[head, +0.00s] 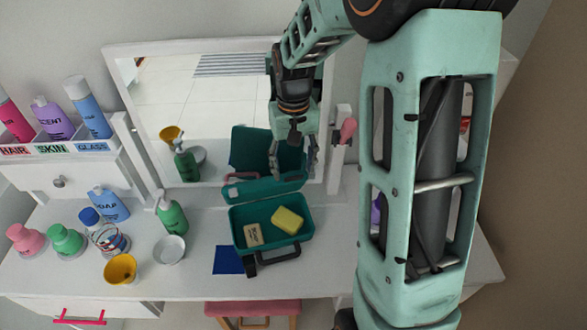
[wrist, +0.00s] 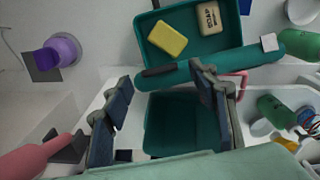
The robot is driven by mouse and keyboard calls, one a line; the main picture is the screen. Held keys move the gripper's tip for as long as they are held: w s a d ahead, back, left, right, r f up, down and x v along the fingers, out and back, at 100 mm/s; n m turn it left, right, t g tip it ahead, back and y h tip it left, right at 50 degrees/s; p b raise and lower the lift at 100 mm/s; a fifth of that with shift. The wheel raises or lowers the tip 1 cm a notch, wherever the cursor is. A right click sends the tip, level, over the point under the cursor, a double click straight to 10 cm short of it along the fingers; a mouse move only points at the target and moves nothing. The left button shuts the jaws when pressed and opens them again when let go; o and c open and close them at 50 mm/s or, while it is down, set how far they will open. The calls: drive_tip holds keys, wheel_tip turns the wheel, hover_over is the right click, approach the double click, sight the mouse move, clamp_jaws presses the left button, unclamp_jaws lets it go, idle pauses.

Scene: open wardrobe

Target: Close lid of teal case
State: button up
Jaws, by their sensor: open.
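The teal case (head: 311,222) sits open on the white vanity, below the mirror. Its tray holds a yellow sponge (head: 287,220) and a soap bar (head: 253,235). The lid (head: 262,192) stands raised at the mirror side, with a pink handle at its left. In the wrist view, the case tray (wrist: 228,48) is at the top and the lid (wrist: 262,58) shows nearly edge-on. My gripper (head: 293,168) is open and empty, fingers pointing down near the lid's mirror side. The wrist view shows its fingers (wrist: 163,78) apart, near the lid's edge; contact is unclear.
The mirror (head: 205,95) stands close behind; a teal panel in it looks like the lid's reflection. A green bottle (head: 172,214), white bowl (head: 169,250) and yellow cup (head: 121,269) stand left of the case. A blue cloth (head: 228,260) lies at its front left.

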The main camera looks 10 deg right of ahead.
drive_tip(key=shift+f, duration=0.8)
drive_tip(key=shift+c, duration=0.7)
clamp_jaws()
